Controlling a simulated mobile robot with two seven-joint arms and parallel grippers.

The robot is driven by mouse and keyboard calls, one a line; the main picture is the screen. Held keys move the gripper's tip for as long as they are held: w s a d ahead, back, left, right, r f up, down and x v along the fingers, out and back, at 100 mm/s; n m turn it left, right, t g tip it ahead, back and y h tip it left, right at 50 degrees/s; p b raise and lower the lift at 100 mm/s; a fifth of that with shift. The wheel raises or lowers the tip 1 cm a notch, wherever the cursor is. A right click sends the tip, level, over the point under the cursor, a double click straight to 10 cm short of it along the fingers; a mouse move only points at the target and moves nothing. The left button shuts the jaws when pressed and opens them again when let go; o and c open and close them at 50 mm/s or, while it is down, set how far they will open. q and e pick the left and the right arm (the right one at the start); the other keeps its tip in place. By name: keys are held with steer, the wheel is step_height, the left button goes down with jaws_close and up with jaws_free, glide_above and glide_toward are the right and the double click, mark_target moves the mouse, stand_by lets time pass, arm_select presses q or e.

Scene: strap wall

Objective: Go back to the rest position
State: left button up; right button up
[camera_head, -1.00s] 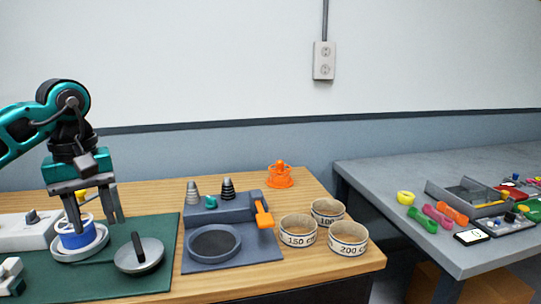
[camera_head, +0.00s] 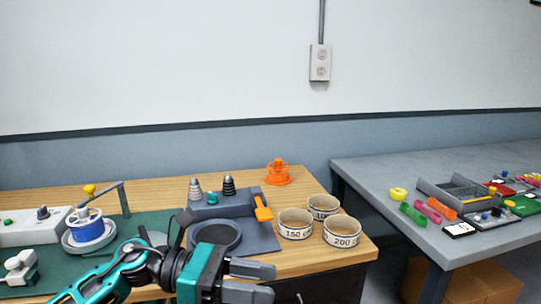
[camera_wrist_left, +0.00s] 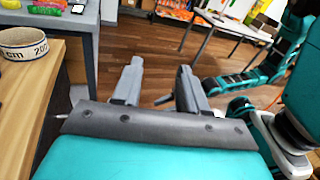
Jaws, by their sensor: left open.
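My left gripper (camera_head: 262,281) is low at the front edge of the wooden table in the head view, its fingers pointing right. Its two fingers stand apart with nothing between them, and in the left wrist view the open fingers (camera_wrist_left: 160,88) point out over the floor. My left arm (camera_head: 130,270) comes in from the lower left and covers part of the green mat and the silver lid on it. My right gripper is not in the head view.
The wooden table (camera_head: 310,263) holds a blue spool (camera_head: 88,228) in a white dish, a grey-blue tray (camera_head: 262,238), an orange piece (camera_head: 278,172) and three labelled rings (camera_head: 342,231). A grey table (camera_head: 380,172) with small coloured parts stands right. A cardboard box (camera_head: 470,282) sits beneath it.

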arm_select(q)
steer(key=w+a+f+m+t+y+p, duration=0.1)
steer(key=a+f+m+t+y, duration=0.6)
steer(key=m, duration=1.1)
steer(key=w+a+f+m+t, duration=0.1)
steer(key=f+m+t, duration=0.2)
steer(key=m+t, duration=1.2)
steer(key=s+a+f+n+g+y, duration=0.3)
steer(key=s+f+n+g+y, duration=0.1)
steer(key=s+f+n+g, duration=0.1)
steer(key=s+a+f+n+g+y, duration=0.4)
steer(key=s+f+n, duration=0.3)
steer(key=f, duration=0.5)
steer(key=shift+s+a+f+g+p, duration=0.3)
steer(key=shift+s+g, duration=0.1)
steer(key=shift+s, duration=0.45)
steer(key=shift+r, duration=0.1)
